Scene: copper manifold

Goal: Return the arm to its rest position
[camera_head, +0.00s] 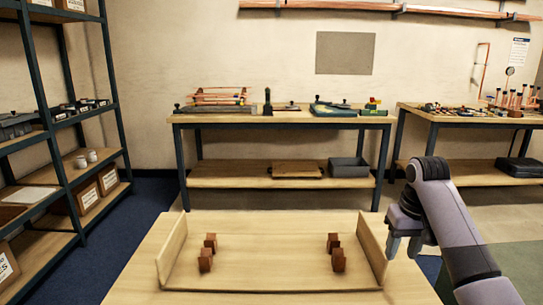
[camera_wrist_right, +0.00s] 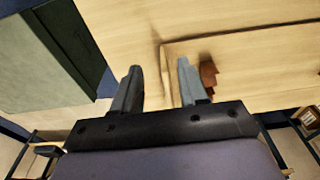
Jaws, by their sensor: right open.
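My right gripper (camera_head: 404,248) is at the right side of the near wooden table, just outside the right side wall of the wooden tray (camera_head: 270,278). Its two grey fingers point down and are apart. In the right wrist view the gap between the fingers (camera_wrist_right: 160,70) is empty, with bare pale wood behind it. My right arm (camera_head: 455,235) comes in from the lower right and bends at a raised joint. My left gripper and arm are not in view.
Small brown notched blocks stand in the tray in a left pair (camera_head: 205,261) and a right pair (camera_head: 338,261). One block (camera_wrist_right: 208,76) shows beside a finger in the wrist view. A shelf rack (camera_head: 65,140) stands left; workbenches (camera_head: 280,118) stand behind.

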